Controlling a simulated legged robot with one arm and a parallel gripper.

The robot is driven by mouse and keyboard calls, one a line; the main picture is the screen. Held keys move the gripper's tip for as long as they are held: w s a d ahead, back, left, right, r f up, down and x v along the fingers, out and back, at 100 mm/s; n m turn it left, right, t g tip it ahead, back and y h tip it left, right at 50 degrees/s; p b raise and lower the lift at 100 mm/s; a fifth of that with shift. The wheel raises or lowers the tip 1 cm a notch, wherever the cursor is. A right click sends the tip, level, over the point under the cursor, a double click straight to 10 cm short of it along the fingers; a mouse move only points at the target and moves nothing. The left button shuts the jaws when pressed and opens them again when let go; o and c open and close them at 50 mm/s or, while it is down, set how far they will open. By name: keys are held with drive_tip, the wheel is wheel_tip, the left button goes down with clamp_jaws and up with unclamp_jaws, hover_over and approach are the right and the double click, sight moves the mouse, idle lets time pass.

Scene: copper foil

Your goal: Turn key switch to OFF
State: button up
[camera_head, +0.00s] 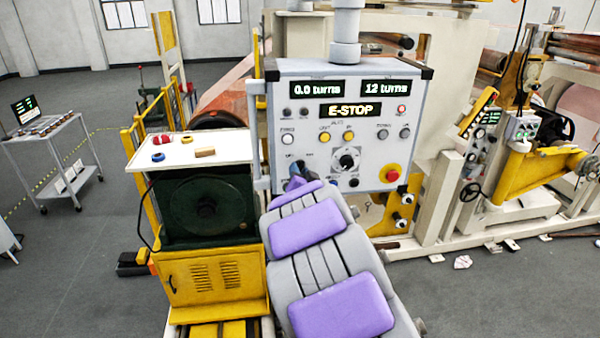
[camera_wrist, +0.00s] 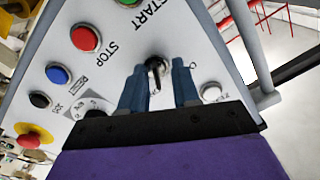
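The grey control panel (camera_head: 320,98) hangs in front of me with an "E-STOP" display. In the wrist view the key switch (camera_wrist: 154,68) has a round silver collar and a dark key. It shows between the two blue fingertips of my gripper (camera_wrist: 160,82). The fingers are apart, with a gap around the key; the left finger is closer to it, and I cannot tell whether it touches. In the head view my gripper (camera_head: 300,172) is at the panel's lower left and hides the key switch. The OFF marking is not readable.
In the wrist view a red STOP button (camera_wrist: 86,38), blue button (camera_wrist: 58,74), black button (camera_wrist: 40,100) and white button (camera_wrist: 211,92) surround the key. A red emergency button (camera_head: 391,174) is at the panel's lower right. A white-topped bench (camera_head: 180,146) stands left of my arm.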

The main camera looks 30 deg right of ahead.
drive_tip(key=shift+s+d+r, duration=0.15)
drive_tip(key=shift+s+d, duration=0.2)
drive_tip(key=shift+d, duration=0.6)
drive_tip(key=c, duration=0.3)
drive_tip(key=shift+w+a, duration=0.1)
drive_tip(key=shift+a, duration=0.3)
clamp_jaws()
